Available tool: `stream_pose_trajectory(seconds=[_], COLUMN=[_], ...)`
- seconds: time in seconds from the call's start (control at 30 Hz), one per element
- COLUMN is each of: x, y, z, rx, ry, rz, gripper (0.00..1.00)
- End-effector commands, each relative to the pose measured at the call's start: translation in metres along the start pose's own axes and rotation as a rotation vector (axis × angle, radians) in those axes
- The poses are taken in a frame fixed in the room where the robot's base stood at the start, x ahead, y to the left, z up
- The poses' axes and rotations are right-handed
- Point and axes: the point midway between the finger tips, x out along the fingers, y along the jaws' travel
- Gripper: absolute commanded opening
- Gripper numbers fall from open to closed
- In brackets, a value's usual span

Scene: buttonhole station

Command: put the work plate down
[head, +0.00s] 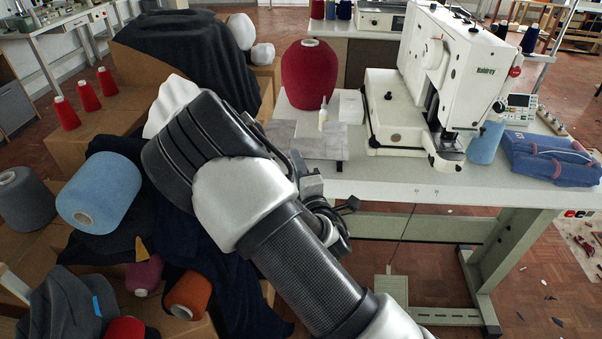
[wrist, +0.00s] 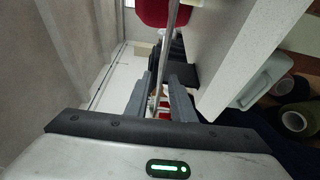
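The work plate appears to be the flat grey piece (head: 322,142) over the front left of the white table, beside the red cone. In the wrist view I take it to be the thin grey strip (wrist: 171,48), seen edge-on and running between my fingers. My gripper (head: 303,168) is at the plate's near edge, just off the table's front edge. In the wrist view my gripper (wrist: 160,80) has a finger on each side of the strip and seems to hold it. My arm hides part of the hand, and contact between plate and table cannot be made out.
The white table (head: 420,185) carries a red thread cone (head: 310,75), a small bottle (head: 323,115), a white box (head: 351,106), a sewing machine (head: 455,70) and folded blue cloth (head: 548,157). Another grey patch (head: 280,133) lies left of the plate. Boxes and cones crowd the left.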

Motion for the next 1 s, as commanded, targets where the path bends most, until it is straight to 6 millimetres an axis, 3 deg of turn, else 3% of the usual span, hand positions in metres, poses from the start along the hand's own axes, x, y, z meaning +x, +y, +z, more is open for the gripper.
stream_pose_trajectory(seconds=[0.1, 0.23, 0.57, 0.67, 0.8, 1.0], x=[-0.024, -0.041, -0.048, -0.043, -0.044, -0.07], y=[0.0, 0.0, 0.002, 0.005, 0.01, 0.038], z=[0.0, 0.0, 0.007, 0.027, 0.061, 0.085], rx=[0.0, 0.001, 0.042, 0.174, 0.481, 0.931], ry=[-0.002, -0.001, -0.029, -0.113, -0.275, -0.46], rz=[-0.002, -0.001, -0.016, -0.071, -0.197, -0.373], gripper=[0.22, 0.22, 0.22, 0.22, 0.22, 0.22])
